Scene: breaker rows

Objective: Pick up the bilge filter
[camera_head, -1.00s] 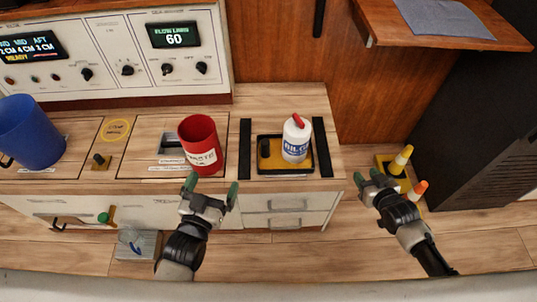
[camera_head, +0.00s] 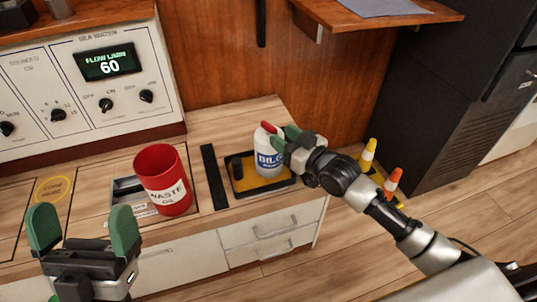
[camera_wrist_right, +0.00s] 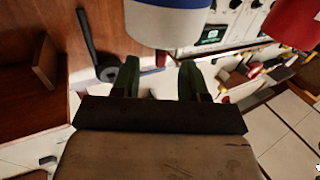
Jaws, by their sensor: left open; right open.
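The bilge filter is a white canister (camera_head: 268,158) with a blue label and a red top. It stands upright on a yellow-and-black tray (camera_head: 242,187) on the wooden counter. My right gripper (camera_head: 287,138) is open at the canister's upper right side, and its fingers overlap the canister's edge in the head view. In the right wrist view the canister's white and blue body (camera_wrist_right: 168,22) is just beyond the open fingers (camera_wrist_right: 156,78), not between them. Whether a finger touches it I cannot tell. My left gripper (camera_head: 84,232) is open and empty at the lower left.
A red waste oil container (camera_head: 163,185) stands left of the tray. A dark strip (camera_head: 214,177) lies between them. A control panel (camera_head: 95,85) is behind at the left. Cones (camera_head: 390,182) stand on the floor at the right, beside a black cabinet (camera_head: 450,110). A shelf (camera_head: 385,17) is above.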

